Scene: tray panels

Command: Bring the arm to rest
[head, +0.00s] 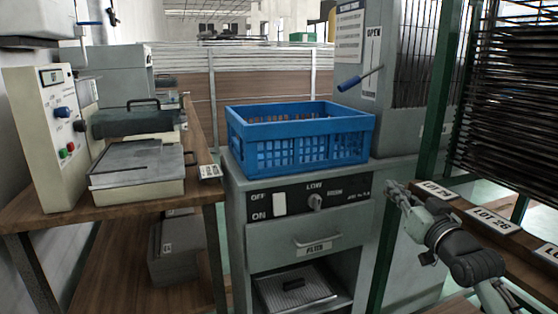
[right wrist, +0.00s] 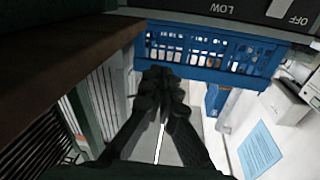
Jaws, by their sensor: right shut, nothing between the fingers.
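My right arm (head: 468,256) comes in from the lower right in the head view. My right gripper (head: 398,190) is at its end, beside the right side of the grey cabinet and close to the edge of the lot-labelled shelf. In the right wrist view the dark fingers of the right gripper (right wrist: 160,82) are together with nothing between them. My left arm and gripper do not show.
A blue crate (head: 300,164) stands on the grey cabinet (head: 234,215). A wooden shelf (head: 462,202) with lot labels and a dark rack (head: 505,95) are close on the right. A bench (head: 100,214) with machines is on the left.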

